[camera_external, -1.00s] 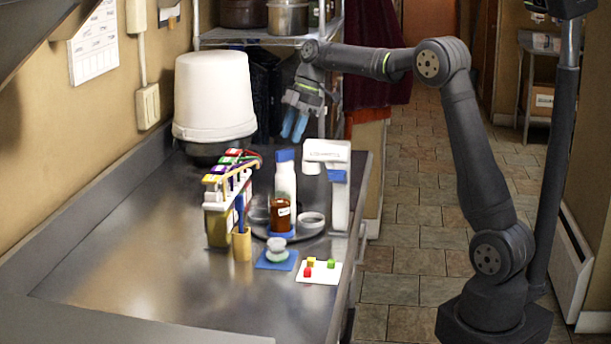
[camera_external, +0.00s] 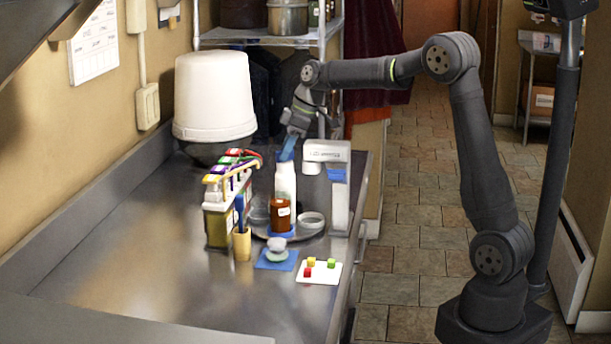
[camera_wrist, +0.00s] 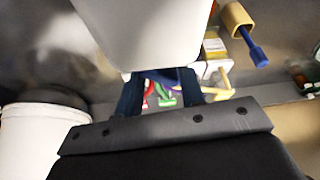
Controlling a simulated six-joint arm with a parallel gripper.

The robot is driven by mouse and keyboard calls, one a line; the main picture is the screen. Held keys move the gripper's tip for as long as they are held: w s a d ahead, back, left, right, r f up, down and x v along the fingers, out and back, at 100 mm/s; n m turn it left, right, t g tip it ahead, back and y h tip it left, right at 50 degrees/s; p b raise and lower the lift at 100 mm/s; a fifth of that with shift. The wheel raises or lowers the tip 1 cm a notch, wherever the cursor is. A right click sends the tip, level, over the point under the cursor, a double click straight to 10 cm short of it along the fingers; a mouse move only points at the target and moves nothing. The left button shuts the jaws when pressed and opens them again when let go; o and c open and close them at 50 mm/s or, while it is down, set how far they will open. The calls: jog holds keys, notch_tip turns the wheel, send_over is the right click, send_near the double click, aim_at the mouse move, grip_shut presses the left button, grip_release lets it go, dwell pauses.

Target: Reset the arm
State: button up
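My gripper (camera_external: 288,148) points down at the blue-capped white bottle (camera_external: 285,180), with its blue fingers at the cap; I cannot tell whether they touch it. In the wrist view the two dark blue fingers (camera_wrist: 160,90) stand apart, with coloured items showing through the gap. A large pale shape (camera_wrist: 150,30) covers their tips there, and I cannot tell which object it is. My arm reaches leftward over the counter from its base on the right.
A white stand device (camera_external: 340,190) is close right of the bottle. A rack with coloured caps (camera_external: 225,185) and a wooden cup (camera_external: 242,243) stand left. A white bucket (camera_external: 214,100) is behind. Small cubes lie on a white tile (camera_external: 305,273). The front left counter is clear.

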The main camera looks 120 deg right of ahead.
jog(key=shift+m, duration=0.6)
jog(key=shift+h, duration=0.3)
dwell(0.4)
